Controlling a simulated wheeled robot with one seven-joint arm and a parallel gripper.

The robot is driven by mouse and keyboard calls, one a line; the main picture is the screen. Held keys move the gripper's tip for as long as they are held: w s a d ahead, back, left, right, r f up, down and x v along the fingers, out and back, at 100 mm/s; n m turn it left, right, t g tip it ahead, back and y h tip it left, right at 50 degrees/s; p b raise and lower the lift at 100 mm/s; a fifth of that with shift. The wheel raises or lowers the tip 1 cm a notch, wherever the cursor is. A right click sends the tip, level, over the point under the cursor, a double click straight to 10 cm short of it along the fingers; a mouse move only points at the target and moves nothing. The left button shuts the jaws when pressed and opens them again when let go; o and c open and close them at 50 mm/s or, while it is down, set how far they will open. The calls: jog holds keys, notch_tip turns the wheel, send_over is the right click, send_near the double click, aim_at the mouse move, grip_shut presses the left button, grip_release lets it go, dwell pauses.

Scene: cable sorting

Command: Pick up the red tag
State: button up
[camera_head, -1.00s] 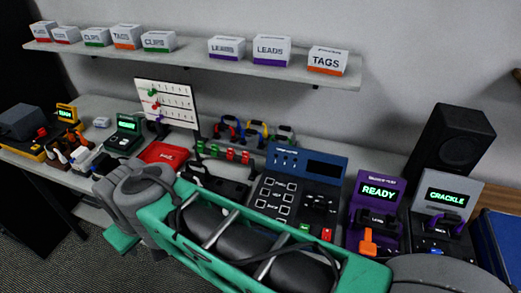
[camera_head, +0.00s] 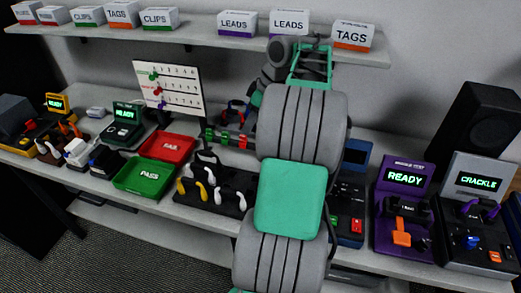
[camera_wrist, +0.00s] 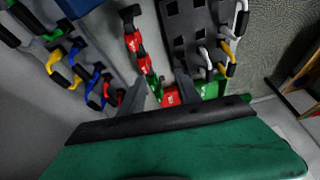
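Several red and green tags hang in a row on a dark holder behind the bench's middle. In the wrist view, red tags (camera_wrist: 133,43) lie above the fingers, with a green one lower in the same row. I cannot tell which red one is meant. My gripper (camera_wrist: 161,77) has its two grey fingers apart with nothing held between them. The lower end of the row shows near the gap. In the head view my arm hides the gripper.
A red tray (camera_head: 167,147) and a green tray (camera_head: 145,176) lie left of the tags. A black rack (camera_head: 213,192) with white and yellow loops stands in front. Purple and grey stations stand right.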

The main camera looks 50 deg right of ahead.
jog(key=s+d+f, duration=0.2)
jog(key=s+d, duration=0.1)
jog(key=d, duration=0.2)
jog(key=shift+n, duration=0.3)
jog(key=x, duration=0.2)
jog(key=b+x, duration=0.1)
jog(key=x, duration=0.2)
jog(key=b+x, duration=0.1)
jog(key=x, duration=0.1)
jog(key=shift+w+d+f, duration=0.2)
jog(key=shift+w+d, duration=0.05)
grip_shut()
